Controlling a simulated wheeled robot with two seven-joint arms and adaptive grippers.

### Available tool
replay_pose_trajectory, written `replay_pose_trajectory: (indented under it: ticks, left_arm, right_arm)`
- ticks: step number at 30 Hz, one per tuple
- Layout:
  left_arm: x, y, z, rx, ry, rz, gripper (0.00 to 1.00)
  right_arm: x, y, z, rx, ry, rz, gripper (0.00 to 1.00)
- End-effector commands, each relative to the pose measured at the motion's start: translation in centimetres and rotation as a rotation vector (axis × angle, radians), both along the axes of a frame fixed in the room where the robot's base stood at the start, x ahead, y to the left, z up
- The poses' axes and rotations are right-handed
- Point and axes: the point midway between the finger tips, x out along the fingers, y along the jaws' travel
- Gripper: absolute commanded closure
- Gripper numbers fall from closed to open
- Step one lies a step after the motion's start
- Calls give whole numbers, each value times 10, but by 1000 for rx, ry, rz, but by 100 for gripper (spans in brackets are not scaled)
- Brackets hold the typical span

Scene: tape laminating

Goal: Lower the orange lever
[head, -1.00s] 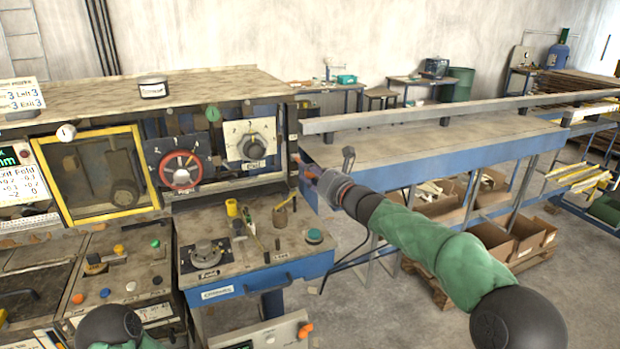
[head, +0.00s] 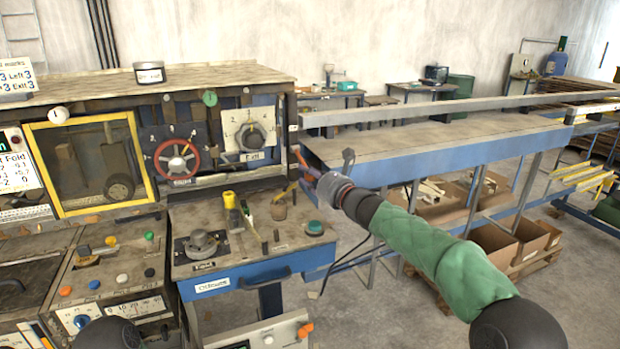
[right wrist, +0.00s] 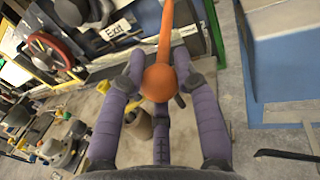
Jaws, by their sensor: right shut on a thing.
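The orange lever (head: 304,165) is at the right end of the machine, right of the Exit dial. It shows small in the head view, partly hidden by my gripper. In the right wrist view its round orange knob (right wrist: 160,82) and tapering shaft (right wrist: 167,35) show clearly. My right gripper (head: 314,183) is at the knob, with its purple fingers (right wrist: 160,90) closed around it on both sides and below. My left gripper is out of view; only a dark rounded part of my left arm shows at the bottom left of the head view.
The Exit dial (head: 251,137) and a red handwheel (head: 177,160) are left of the lever. A small control table (head: 225,262) with a yellow-handled tool (head: 230,201) and a green button (head: 314,228) stands below. A blue-sided bench (head: 440,160) extends to the right.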

Motion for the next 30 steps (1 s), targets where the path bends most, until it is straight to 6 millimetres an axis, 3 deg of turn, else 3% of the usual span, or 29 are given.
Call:
replay_pose_trajectory:
  ticks: [9, 10, 12, 13, 23, 30]
  left_arm:
    - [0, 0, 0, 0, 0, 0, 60]
    - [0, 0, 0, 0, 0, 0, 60]
    - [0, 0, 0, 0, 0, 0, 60]
    - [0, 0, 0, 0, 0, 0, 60]
    - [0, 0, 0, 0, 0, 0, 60]
    - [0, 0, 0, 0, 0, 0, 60]
  right_arm:
    - [1, 0, -5, -3, 8, -1, 100]
    - [1, 0, -5, -3, 8, -1, 66]
    - [1, 0, -5, -3, 8, -1, 46]
    - [1, 0, -5, -3, 8, -1, 44]
    - [0, 0, -3, -1, 4, 0, 44]
    - [-14, -10, -2, -1, 4, 0, 44]
